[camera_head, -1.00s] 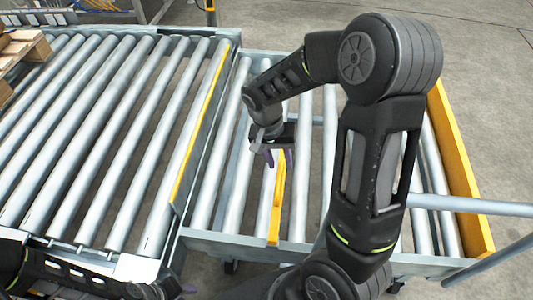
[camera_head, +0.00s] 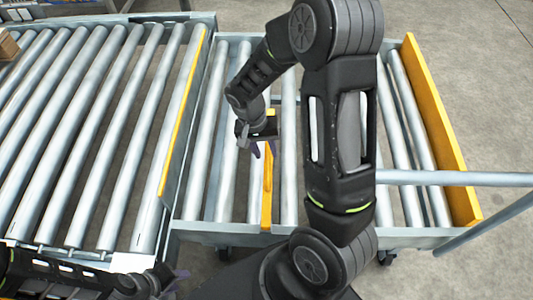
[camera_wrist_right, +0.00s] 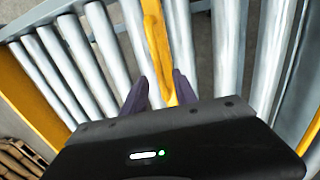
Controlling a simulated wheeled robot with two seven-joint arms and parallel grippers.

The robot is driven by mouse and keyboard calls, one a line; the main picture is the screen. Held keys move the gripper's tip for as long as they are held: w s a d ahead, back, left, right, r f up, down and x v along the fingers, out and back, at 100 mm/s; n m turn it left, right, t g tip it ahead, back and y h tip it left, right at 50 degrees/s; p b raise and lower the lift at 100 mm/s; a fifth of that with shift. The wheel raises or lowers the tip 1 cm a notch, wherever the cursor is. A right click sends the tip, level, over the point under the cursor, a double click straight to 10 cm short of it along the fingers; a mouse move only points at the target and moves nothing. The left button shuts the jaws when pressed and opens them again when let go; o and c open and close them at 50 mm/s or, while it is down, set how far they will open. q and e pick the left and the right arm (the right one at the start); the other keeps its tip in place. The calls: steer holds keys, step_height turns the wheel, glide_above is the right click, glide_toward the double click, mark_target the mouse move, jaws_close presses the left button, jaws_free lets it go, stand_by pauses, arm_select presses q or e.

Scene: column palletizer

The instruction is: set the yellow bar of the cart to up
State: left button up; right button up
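The cart's yellow bar (camera_head: 267,196) lies as a narrow strip between the cart's rollers, and it also shows in the right wrist view (camera_wrist_right: 157,40). Whether it stands raised is hard to tell. My right gripper (camera_head: 258,149) is at the bar's far end. In the right wrist view its two purple fingers (camera_wrist_right: 160,88) are apart, one on each side of the bar; contact is not clear. The cart (camera_head: 205,231) is a grey roller frame, partly hidden by my right arm. My left gripper (camera_head: 172,279) is low at the left, away from the bar, its fingers unclear.
A roller conveyor (camera_head: 100,110) with a yellow edge strip (camera_head: 182,118) adjoins the cart on the left. A yellow end plate (camera_head: 440,125) and a grey handle rail (camera_head: 460,178) are at the cart's right. Open floor (camera_head: 490,80) lies beyond.

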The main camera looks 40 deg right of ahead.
mark_target(269, 159)
steer(key=shift+s+d+f, duration=0.15)
steer(key=shift+d+f, duration=0.05)
steer(key=shift+f, duration=0.9)
steer(key=shift+c, duration=0.2)
jaws_close()
stand_by(0.5)
